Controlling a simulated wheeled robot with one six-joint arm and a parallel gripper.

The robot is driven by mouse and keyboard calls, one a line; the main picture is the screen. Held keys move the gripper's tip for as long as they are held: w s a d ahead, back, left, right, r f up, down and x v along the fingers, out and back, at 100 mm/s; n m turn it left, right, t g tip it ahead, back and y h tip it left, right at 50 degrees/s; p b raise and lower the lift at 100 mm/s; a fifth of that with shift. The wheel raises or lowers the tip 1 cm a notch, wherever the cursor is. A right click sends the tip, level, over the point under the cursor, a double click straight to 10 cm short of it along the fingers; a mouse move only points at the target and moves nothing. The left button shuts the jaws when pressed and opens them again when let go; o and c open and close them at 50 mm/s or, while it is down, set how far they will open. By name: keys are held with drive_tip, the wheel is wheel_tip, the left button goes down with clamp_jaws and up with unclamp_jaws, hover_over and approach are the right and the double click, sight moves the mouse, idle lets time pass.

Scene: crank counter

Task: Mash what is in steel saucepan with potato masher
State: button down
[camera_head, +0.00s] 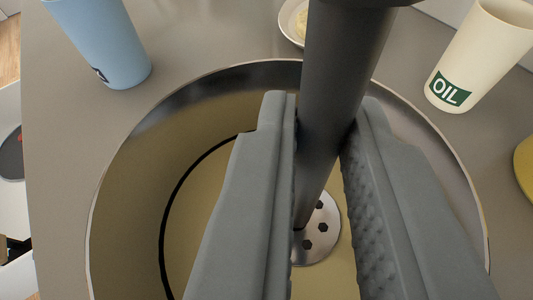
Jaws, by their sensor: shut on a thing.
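My gripper (320,125) is shut on the dark handle of the potato masher (342,70). The masher points down into the steel saucepan (150,118), and its round metal plate with dark holes (322,240) shows low inside the pan. The pan fills most of the view under my gripper. A smooth yellowish surface (215,215) with a dark curved line shows inside it. I cannot tell whether the plate touches it. My fingers hide part of the pan's middle and part of the plate.
A light blue cup (105,45) stands at the upper left, and a cream container marked OIL (480,50) at the upper right. A white dish with something pale (292,22) is behind the pan. A yellow thing (525,165) shows at the right edge. The grey counter (215,35) ends at the left.

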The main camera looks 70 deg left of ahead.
drive_tip(key=shift+f, duration=0.65)
drive_tip(key=shift+f, duration=0.2)
drive_tip(key=shift+r, duration=2.05)
drive_tip(key=shift+s+a, duration=1.2)
